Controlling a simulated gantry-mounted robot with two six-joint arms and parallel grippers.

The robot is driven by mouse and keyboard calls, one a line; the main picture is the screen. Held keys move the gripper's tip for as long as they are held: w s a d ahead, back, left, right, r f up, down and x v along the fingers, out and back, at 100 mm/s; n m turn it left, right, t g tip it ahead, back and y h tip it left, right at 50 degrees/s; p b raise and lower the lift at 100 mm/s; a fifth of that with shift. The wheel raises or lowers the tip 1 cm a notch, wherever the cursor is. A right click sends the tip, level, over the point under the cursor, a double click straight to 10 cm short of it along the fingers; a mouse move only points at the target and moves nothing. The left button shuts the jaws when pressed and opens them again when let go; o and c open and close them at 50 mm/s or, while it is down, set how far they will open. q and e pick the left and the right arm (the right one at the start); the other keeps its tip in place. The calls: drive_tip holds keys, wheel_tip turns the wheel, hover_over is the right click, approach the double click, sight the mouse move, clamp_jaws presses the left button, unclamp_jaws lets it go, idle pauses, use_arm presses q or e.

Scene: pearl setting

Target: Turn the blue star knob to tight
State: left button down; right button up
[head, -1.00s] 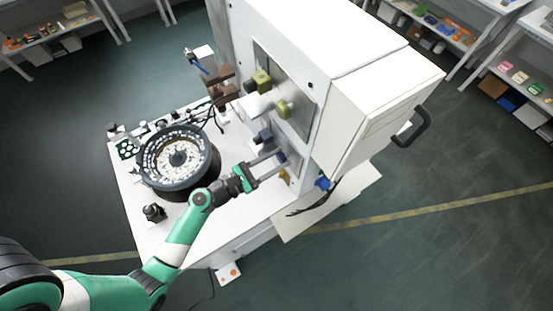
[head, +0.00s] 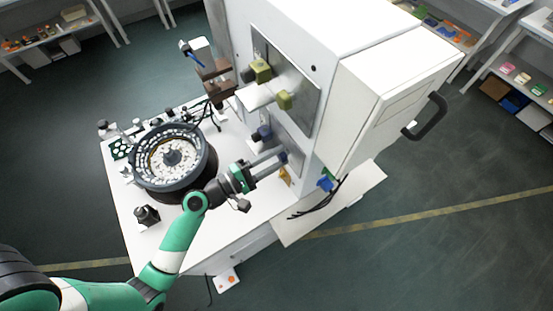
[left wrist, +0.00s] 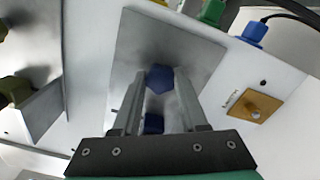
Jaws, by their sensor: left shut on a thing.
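A dark blue knob (left wrist: 160,78) sits on a grey metal plate (left wrist: 205,45) on the white machine's side, between my left fingertips in the left wrist view. My left gripper (head: 280,159) reaches this knob from the left in the head view and is shut on it; there the fingers largely cover the knob. A second dark blue knob (head: 263,132) is beside it, and shows between the fingers in the left wrist view (left wrist: 153,123). My right gripper is out of view.
Two olive knobs (head: 285,100) sit above on a grey panel. A round dark bowl feeder (head: 206,170) stands left on the white bench.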

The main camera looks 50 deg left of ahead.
use_arm(q)
drive_tip(key=m+b, duration=0.2)
drive_tip(key=m, duration=0.1)
drive_tip(key=shift+f+m, duration=0.2)
drive_tip(key=shift+m, duration=0.1)
drive_tip(key=m+b, duration=0.2)
drive_tip(key=m, duration=0.1)
drive_tip(key=shift+m, duration=0.3)
drive_tip(key=m+b, duration=0.2)
drive_tip(key=m, duration=0.2)
drive_tip(key=shift+m, duration=0.4)
drive_tip(key=shift+b, duration=0.3)
drive_tip(key=shift+c, duration=2.2)
unclamp_jaws()
drive_tip(key=shift+r, duration=0.1)
drive_tip(key=shift+s, duration=0.1)
